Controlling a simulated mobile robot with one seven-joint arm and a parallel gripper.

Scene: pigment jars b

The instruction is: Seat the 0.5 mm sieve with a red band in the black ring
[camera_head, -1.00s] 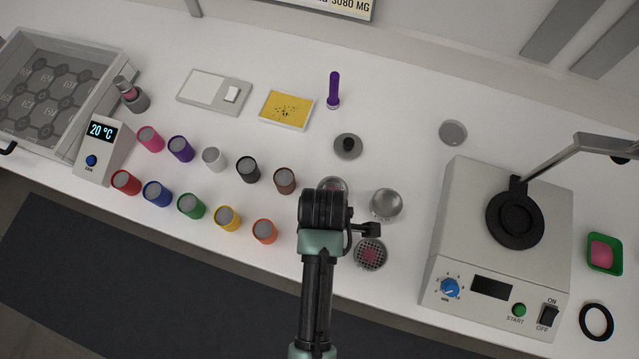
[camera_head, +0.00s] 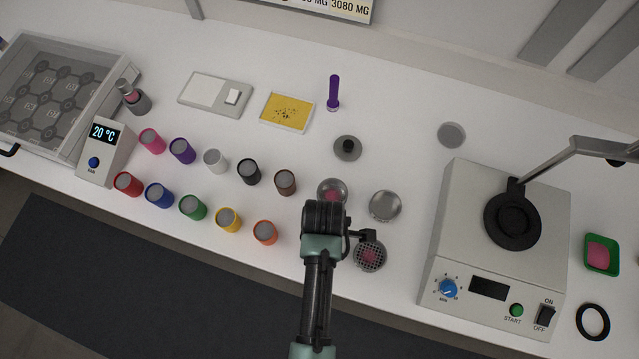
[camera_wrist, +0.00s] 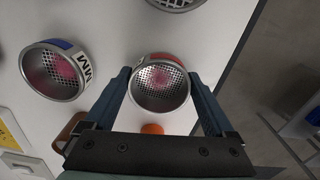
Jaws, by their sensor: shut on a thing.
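The red-banded sieve (camera_wrist: 160,88) is a metal cup with a mesh and a pink patch showing in it. In the wrist view it sits between the fingers of my gripper (camera_wrist: 163,90), which is shut on it. My gripper (camera_head: 323,222) hides it in the head view; I cannot tell whether it is lifted. A loose black ring (camera_head: 580,322) lies on the table right of the grey machine (camera_head: 465,245). The size print on the held sieve is not readable.
A blue-banded sieve (camera_wrist: 57,72) stands left of the held one in the wrist view. Several coloured jars (camera_head: 228,219) stand left. A lamp-like arm (camera_head: 575,149) reaches over the machine.

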